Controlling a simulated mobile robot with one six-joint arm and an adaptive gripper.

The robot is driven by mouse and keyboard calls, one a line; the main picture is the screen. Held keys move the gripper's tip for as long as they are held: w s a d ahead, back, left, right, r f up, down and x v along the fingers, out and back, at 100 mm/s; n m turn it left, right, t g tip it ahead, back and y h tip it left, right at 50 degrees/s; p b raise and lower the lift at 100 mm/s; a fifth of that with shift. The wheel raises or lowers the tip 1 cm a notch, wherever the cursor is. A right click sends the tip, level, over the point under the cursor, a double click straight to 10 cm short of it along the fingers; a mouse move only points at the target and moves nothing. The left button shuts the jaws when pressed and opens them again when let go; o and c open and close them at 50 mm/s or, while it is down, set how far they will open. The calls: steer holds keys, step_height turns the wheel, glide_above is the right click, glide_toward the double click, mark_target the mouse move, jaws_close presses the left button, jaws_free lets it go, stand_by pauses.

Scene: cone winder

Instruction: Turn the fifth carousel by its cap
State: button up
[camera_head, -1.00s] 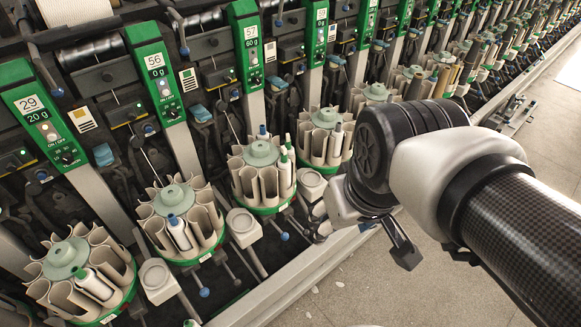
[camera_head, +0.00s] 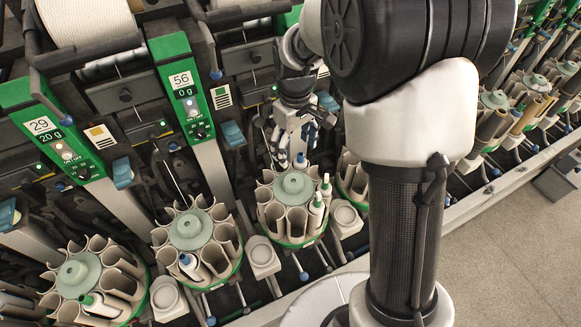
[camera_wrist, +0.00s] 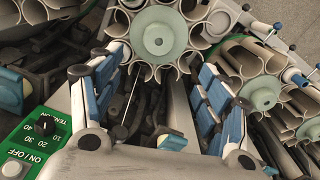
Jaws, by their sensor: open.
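Several carousels stand in a row, each a ring of cream troughs around a pale green cap. My gripper (camera_head: 294,130) is just behind and above a carousel (camera_head: 293,207) below the middle of the head view. The cap (camera_head: 294,186) of that carousel is clear of the fingers. In the wrist view, a cap (camera_wrist: 158,38) shows at the top middle, beyond my open, empty gripper (camera_wrist: 157,75). The fingers are apart and do not touch it. I cannot tell from the numbers which carousel is fifth.
Two carousels (camera_head: 82,275) (camera_head: 192,232) stand to the left, and more are at the right. My arm hides part of the row. Green panels (camera_head: 186,92) and levers rise behind. Bobbins stand in some troughs. Open floor (camera_head: 515,250) lies at the lower right.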

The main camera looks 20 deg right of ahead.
mark_target(294, 181)
step_height(294, 181, down, 17)
steer(key=b, duration=0.5)
steer(key=shift+w+r, duration=0.1)
steer(key=shift+c, duration=0.6)
steer(key=c, duration=1.4)
steer(key=shift+m, duration=0.4)
